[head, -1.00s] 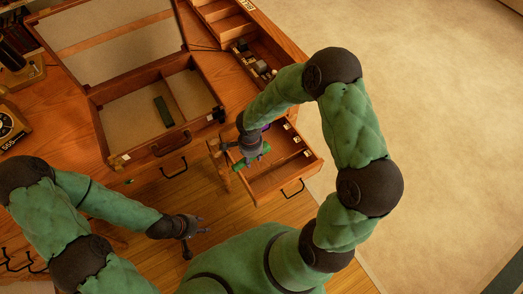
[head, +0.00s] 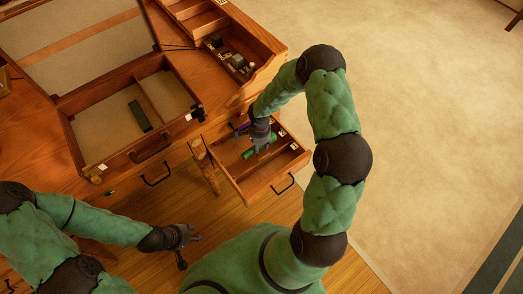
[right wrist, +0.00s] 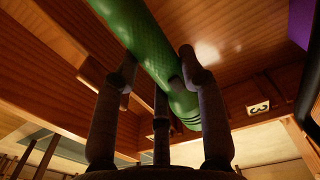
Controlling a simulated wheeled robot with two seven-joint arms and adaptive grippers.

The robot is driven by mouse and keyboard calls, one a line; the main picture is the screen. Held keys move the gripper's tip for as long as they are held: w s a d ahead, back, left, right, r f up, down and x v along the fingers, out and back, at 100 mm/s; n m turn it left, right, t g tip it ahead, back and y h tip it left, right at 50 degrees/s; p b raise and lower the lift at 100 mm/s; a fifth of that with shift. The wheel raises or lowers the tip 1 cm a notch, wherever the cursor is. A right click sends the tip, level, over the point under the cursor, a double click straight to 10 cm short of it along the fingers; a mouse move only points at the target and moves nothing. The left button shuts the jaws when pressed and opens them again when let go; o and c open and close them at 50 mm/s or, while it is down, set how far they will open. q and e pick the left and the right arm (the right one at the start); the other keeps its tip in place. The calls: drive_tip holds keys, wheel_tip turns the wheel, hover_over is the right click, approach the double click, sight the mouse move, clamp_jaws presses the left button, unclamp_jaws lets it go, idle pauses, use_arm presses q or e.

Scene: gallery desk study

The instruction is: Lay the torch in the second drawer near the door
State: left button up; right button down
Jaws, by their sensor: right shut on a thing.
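The green torch (head: 268,142) is held by my right gripper (head: 260,146) over an open wooden drawer (head: 293,165) on the right side of the desk. In the right wrist view the torch (right wrist: 150,45) lies slantwise between the dark fingers of the gripper (right wrist: 160,85), which are shut on it. I cannot tell whether the torch touches the drawer floor. My left gripper (head: 190,248) is empty with fingers apart, above the floor in front of the desk, away from the drawer.
The desk's lidded compartment (head: 115,160) stands open and holds a dark green block (head: 140,116). A long tray (head: 222,44) with small items is behind the drawer. A purple thing (head: 242,128) is by my right wrist. Carpet (head: 420,120) lies clear at right.

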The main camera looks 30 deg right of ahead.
sight(262, 153)
drive_tip(key=shift+w+d+f, duration=0.15)
drive_tip(key=shift+d+f, duration=0.2)
drive_tip(key=f, duration=0.1)
drive_tip(key=f+b, duration=0.2)
drive_tip(key=f, duration=0.1)
drive_tip(key=shift+w+d, duration=0.1)
drive_tip(key=shift+d, duration=0.15)
drive_tip(key=shift+r, duration=0.15)
drive_tip(key=c, duration=0.7)
unclamp_jaws()
wheel_tip(262, 153, up, 12)
drive_tip(key=p, duration=0.5)
